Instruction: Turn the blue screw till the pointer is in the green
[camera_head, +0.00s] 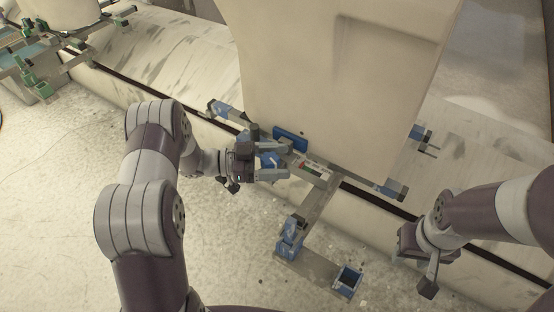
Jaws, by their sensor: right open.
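The blue screw (268,160) appears as a small blue block on the fixture in front of the large cream panel. My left gripper (274,161) is at it, with one finger on its far side and one on its near side. Whether the fingers press on the screw cannot be told. A small gauge strip (309,169) with red and green marks lies just right of the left gripper. Its pointer is too small to make out. My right gripper (424,270) is open and empty at the lower right, apart from the fixture.
The cream panel (330,80) stands behind the fixture. A blue clamp (290,238) and an open blue box (347,281) sit on the grey bracket (306,264) in front. A similar fixture with green parts (43,88) is at the upper left. The speckled floor (60,200) is clear at left.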

